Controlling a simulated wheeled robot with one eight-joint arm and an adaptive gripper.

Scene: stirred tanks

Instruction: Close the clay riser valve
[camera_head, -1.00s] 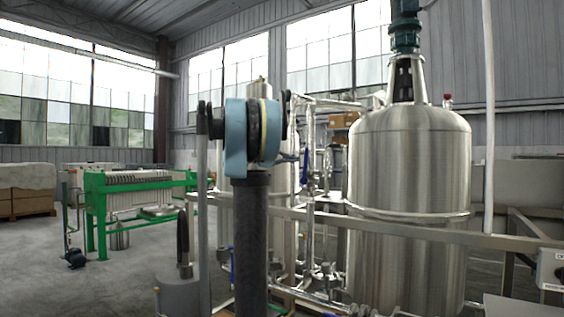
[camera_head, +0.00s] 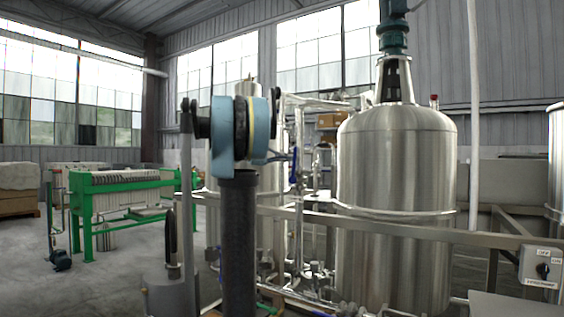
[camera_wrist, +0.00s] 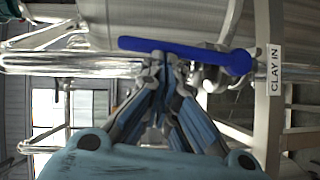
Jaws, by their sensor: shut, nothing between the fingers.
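The clay riser valve shows in the wrist view as a long blue lever handle (camera_wrist: 188,51) on a shiny metal valve body (camera_wrist: 212,78). The handle lies roughly along the line of the pipe (camera_wrist: 75,64), slightly tilted. A "CLAY IN" label (camera_wrist: 274,70) is on a post beside it. My gripper (camera_wrist: 164,60) is shut and empty, its fingertips right at the handle's near edge, partway along it; I cannot tell whether they touch. In the head view the blue handle (camera_head: 294,168) is on an upright pipe, just right of my gripper (camera_head: 284,157); my arm hides part of the pipework.
A large steel tank (camera_head: 396,200) stands right of the pipes. A steel rail (camera_head: 400,225) crosses in front, with a switch box (camera_head: 541,266) at its right. A green-framed filter press (camera_head: 120,195) is at the left, with open floor before it.

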